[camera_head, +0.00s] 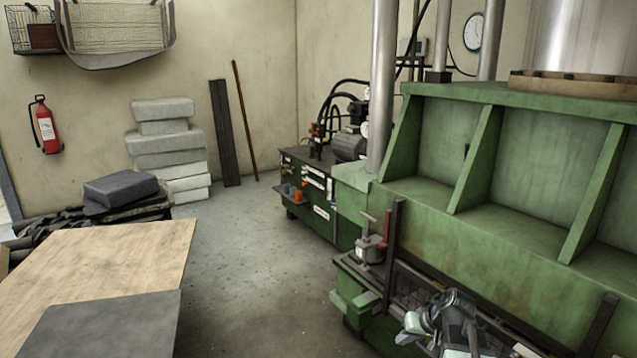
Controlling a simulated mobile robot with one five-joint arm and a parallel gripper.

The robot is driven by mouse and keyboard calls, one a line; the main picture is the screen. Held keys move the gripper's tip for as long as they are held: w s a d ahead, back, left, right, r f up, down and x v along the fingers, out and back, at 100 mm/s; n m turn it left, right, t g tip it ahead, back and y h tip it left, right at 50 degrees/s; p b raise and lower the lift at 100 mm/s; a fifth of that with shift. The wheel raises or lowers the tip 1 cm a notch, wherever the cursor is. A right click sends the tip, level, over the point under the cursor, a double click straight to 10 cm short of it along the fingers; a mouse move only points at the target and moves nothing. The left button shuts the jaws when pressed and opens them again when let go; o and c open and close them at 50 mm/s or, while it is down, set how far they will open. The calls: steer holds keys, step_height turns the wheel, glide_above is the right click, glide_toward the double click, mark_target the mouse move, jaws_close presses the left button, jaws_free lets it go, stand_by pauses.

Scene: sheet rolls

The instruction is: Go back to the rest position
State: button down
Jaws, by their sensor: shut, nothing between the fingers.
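My gripper (418,326) shows at the bottom right, at the end of my grey arm. It is shut and holds nothing. It is in front of the lower ledge of the green press (440,205) in the picture. I cannot tell whether it touches the ledge. The lower part of my arm is cut off by the bottom edge. No sheet roll can be made out clearly in this view.
A wooden table (95,262) with a dark grey sheet (105,325) stands at the left. A green tool cabinet (312,195) is behind the press. The grey floor (255,265) between is clear.

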steer(key=s+a+n+g+h+p, duration=0.1)
steer(key=s+a+n+g, duration=0.3)
steer(key=a, duration=1.2)
steer(key=s+d+f+m+g+h, duration=0.1)
steer(key=s+d+m+h, duration=0.1)
steer(key=s, duration=0.4)
steer(key=shift+s+d+f+m+h, duration=0.15)
steer(key=shift+d+f+m+h, duration=0.15)
steer(key=shift+d+m, duration=0.3)
steer(key=c, duration=2.1)
jaws_free()
steer(key=shift+d, duration=0.1)
steer(key=shift+c, duration=0.2)
